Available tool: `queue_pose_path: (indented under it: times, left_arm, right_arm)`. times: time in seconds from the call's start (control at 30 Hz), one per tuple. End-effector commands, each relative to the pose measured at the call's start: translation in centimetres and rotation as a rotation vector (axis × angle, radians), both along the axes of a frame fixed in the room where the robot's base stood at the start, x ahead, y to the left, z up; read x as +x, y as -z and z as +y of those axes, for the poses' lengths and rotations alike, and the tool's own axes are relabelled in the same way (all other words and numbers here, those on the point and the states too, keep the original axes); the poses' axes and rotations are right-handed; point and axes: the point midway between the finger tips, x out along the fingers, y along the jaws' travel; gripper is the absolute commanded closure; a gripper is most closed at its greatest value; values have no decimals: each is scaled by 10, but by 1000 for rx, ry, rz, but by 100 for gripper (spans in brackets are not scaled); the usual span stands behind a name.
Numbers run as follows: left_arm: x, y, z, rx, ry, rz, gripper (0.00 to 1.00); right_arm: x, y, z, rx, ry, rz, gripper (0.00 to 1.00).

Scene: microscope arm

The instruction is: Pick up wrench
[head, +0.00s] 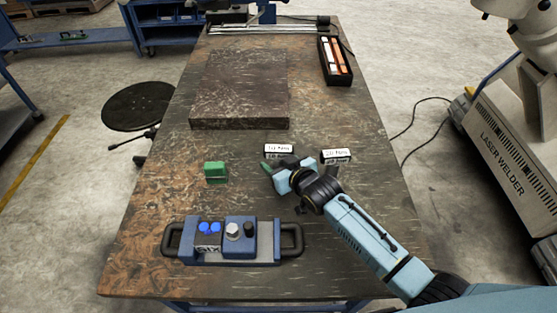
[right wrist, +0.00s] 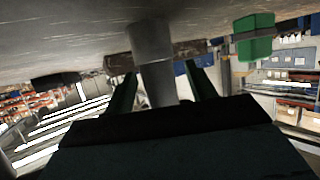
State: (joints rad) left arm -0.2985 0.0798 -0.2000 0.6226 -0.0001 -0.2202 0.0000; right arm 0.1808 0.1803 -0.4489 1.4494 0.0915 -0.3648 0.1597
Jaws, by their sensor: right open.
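My right gripper (head: 275,166) is open, low over the middle of the table, between the green block and two small labelled blocks. In the right wrist view a plain grey cylindrical thing (right wrist: 153,50) stands between its two green fingers (right wrist: 160,80), with a gap visible at the right finger. I cannot tell whether this is the wrench. The gripper hides that spot in the head view, and no clear wrench shape shows elsewhere. My left gripper is not in view.
On the table (head: 150,245), a green block (head: 215,172), a blue control box with handles (head: 222,242) and labelled blocks (head: 279,149) (head: 337,156) surround the gripper. A dark slab (head: 240,90) and a tray of bars (head: 335,62) lie farther back.

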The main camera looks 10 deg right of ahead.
Motion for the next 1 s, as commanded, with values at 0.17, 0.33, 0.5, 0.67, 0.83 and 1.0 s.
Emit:
queue_pose_path:
  times: [0.17,0.33,0.5,0.67,0.83,1.0]
  left_arm:
    - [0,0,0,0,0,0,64]
    - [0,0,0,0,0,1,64]
    - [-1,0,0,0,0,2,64]
    - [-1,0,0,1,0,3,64]
    - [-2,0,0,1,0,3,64]
    - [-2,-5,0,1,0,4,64]
  right_arm:
    - [0,-1,0,0,0,0,45]
    - [0,-1,0,0,0,0,68]
    - [0,0,0,0,0,0,90]
    - [0,-2,0,2,0,-5,100]
    - [0,-3,0,2,0,-5,100]
    - [1,-19,0,2,0,-7,100]
